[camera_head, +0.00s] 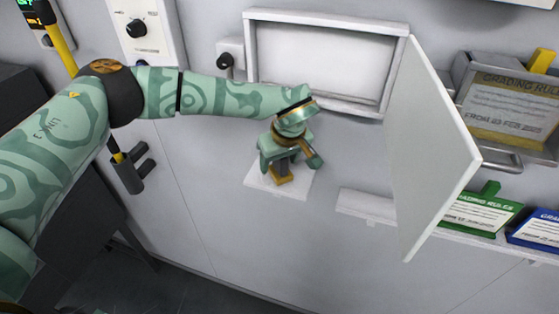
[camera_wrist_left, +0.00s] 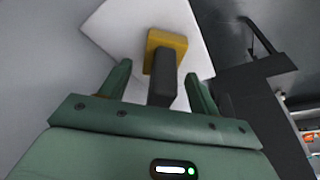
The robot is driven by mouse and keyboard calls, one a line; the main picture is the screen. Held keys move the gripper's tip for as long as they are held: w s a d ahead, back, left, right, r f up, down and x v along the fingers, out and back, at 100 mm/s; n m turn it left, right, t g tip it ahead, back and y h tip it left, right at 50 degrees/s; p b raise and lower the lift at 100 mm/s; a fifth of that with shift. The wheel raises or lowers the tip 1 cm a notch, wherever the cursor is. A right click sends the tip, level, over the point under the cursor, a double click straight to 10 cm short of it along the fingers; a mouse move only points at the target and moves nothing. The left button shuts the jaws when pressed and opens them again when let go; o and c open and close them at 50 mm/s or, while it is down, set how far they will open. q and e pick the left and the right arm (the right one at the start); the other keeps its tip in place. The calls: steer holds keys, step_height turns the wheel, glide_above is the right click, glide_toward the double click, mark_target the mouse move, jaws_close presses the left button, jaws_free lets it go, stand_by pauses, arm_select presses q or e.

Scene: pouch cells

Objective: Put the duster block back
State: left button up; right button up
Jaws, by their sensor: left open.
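The duster block (camera_head: 281,178) has a yellow base and a dark grey handle. It stands on a small white shelf (camera_head: 302,189) on the wall. In the left wrist view, the duster block (camera_wrist_left: 172,38) lies straight ahead, with its handle reaching back between the fingers. My left gripper (camera_head: 288,162) is open above the shelf, with one finger on each side of the handle and a visible gap to it. In the left wrist view, the left gripper (camera_wrist_left: 158,72) shows both green fingers apart. My right gripper is in neither view.
An open cabinet (camera_head: 325,60) is behind the arm, and its white door (camera_head: 425,140) swings out to the right of the gripper. An empty ledge (camera_head: 365,206) is beside the shelf. Grading-rules signs (camera_head: 480,212) stand further right. A dark holder (camera_head: 128,175) is at left.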

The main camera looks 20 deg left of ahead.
arm_select(q)
steer(key=v, duration=0.3)
steer(key=shift+b, duration=0.4)
steer(key=s+d+b, duration=0.3)
steer(key=s+d, duration=0.5)
steer(key=shift+s+f+b, duration=0.2)
steer(key=shift+s+b, duration=0.15)
steer(key=shift+d, duration=0.15)
